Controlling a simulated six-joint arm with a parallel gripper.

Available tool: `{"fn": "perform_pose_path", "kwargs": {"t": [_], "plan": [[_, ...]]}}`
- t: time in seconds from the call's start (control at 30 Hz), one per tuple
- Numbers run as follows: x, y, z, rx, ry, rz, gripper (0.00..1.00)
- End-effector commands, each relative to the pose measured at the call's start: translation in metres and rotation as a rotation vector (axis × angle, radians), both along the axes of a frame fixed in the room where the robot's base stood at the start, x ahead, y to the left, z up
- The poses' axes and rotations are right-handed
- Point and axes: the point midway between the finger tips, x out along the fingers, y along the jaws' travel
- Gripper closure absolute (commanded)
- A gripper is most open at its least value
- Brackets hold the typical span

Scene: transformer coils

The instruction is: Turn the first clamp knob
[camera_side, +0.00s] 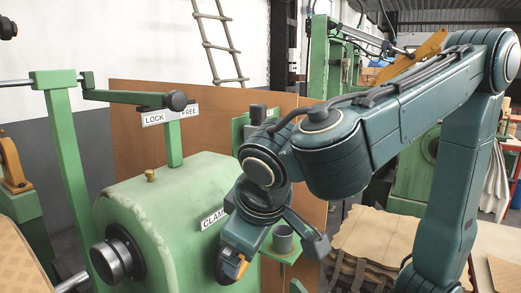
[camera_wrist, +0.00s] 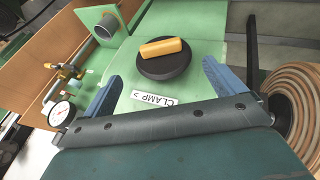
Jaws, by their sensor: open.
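The clamp knob (camera_wrist: 165,67) is a round black disc with a yellow bar across its top, on the green housing (camera_wrist: 205,42) in the wrist view. The CLAMP label (camera_wrist: 154,98) lies just below it, and also shows in the side view (camera_side: 212,218). My gripper (camera_wrist: 161,70) is open, with one blue finger on each side of the knob and a gap to it on both sides. In the side view my gripper (camera_side: 234,268) is low at the housing's right side, and an orange patch shows at its jaws.
A lever with a black ball (camera_side: 177,101) stands above the LOCK/FREE plate (camera_side: 158,118). Another black knob (camera_side: 112,260) is on the housing's left face. A dial gauge (camera_wrist: 62,114) lies left and a copper coil (camera_wrist: 297,92) right in the wrist view.

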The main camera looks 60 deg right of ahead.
Motion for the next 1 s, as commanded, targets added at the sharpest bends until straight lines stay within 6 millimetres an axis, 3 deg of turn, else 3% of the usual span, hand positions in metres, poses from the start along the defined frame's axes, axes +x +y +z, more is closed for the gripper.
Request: {"fn": "perform_pose_path", "kwargs": {"t": [0.6, 1.0], "plan": [[0.030, -0.031, -0.068, -0.001, 0.004, -0.003, 0.05], [0.038, -0.038, -0.086, 0.002, 0.003, -0.001, 0.05]]}}
